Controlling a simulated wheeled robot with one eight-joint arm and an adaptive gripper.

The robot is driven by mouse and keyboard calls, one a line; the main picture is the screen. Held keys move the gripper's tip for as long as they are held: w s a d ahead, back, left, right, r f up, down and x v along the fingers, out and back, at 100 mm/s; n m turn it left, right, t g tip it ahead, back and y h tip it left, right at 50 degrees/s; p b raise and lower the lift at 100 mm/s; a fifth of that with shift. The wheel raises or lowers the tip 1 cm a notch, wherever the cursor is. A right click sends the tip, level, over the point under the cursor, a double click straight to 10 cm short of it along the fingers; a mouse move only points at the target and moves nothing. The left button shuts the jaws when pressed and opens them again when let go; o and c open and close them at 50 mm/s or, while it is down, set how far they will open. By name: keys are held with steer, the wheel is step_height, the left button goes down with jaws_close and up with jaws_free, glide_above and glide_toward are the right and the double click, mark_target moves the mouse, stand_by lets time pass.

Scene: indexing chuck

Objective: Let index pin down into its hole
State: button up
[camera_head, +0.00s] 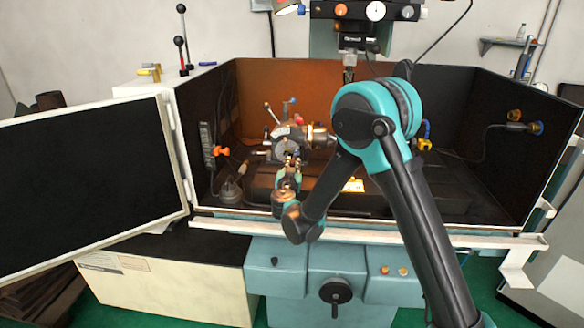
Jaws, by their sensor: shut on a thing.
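The indexing chuck (318,134) sits inside the machine enclosure, left of centre, with a shiny round jaw end facing right. A lever with a red ball and a blue-tipped part stand up from it. My gripper (291,161) reaches in from the front, at the near side of the chuck's body. Its fingers are shut on a small part there, which appears to be the index pin. The pin and its hole are too small and too covered by my fingers to tell how deep the pin sits.
The enclosure's left door (85,185) stands open. A machine head with a spindle (349,68) hangs above and right of the chuck. An orange-knobbed handle (221,151) is at the left wall. Hoses and fittings (515,127) are on the right wall. The front rail runs below my wrist.

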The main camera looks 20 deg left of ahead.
mark_target(292, 165)
steer(key=shift+w+a, duration=0.15)
steer(key=shift+w, duration=0.45)
steer(key=o, duration=0.7)
steer(key=shift+s, duration=0.2)
steer(key=shift+v, duration=2.9)
steer(key=shift+w, duration=0.1)
